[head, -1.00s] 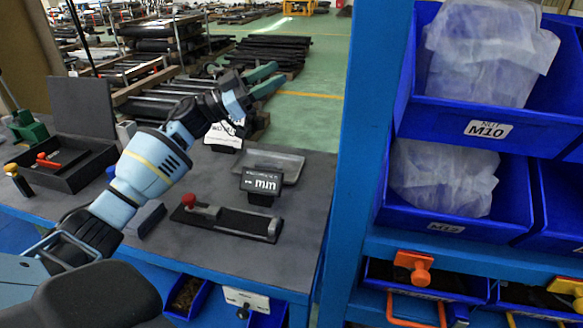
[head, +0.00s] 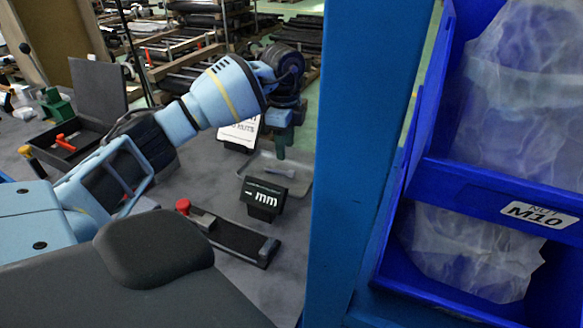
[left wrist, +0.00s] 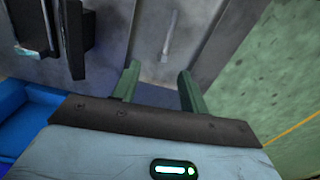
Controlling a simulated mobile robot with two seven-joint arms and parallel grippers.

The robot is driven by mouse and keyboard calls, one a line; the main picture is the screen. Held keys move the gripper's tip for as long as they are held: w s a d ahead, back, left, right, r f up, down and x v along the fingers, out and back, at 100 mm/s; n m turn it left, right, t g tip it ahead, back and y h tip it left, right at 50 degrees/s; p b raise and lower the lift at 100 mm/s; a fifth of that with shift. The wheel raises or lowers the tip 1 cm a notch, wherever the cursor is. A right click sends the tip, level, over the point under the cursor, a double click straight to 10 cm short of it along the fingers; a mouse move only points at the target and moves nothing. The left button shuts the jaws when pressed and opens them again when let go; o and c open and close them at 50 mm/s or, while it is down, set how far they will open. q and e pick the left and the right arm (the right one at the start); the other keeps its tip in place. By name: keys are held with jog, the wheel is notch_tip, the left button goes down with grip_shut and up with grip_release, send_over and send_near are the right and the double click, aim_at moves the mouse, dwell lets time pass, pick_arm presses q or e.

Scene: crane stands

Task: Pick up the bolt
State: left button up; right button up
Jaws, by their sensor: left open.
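A small pale grey bolt (head: 279,173) lies in the shallow grey tray (head: 299,189) on the workbench. In the left wrist view the bolt (left wrist: 170,36) lies on a grey surface beyond the fingertips. My left gripper (head: 283,152) points down over the back part of the tray, with its green fingers above it. In the left wrist view its two green fingers (left wrist: 158,70) stand apart with nothing between them. The bolt appears ahead of the gap, apart from both fingers. My right gripper is in neither view.
A black "mm" display (head: 262,197) stands in front of the tray. A dark gauge with a red knob (head: 232,239) lies nearer. A white sign (head: 239,132) stands behind. A blue rack post (head: 365,150) and blue bins (head: 440,270) close off the right side.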

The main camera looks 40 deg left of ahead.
aim_at(286, 173)
pick_arm(q)
jog(key=shift+w+a+f, duration=0.1)
jog(key=shift+w+f, duration=0.05)
jog(key=shift+f, duration=1.8)
jog(key=shift+w+a+f, duration=0.1)
jog(key=shift+f, duration=1.85)
jog(key=shift+c, duration=0.4)
grip_shut()
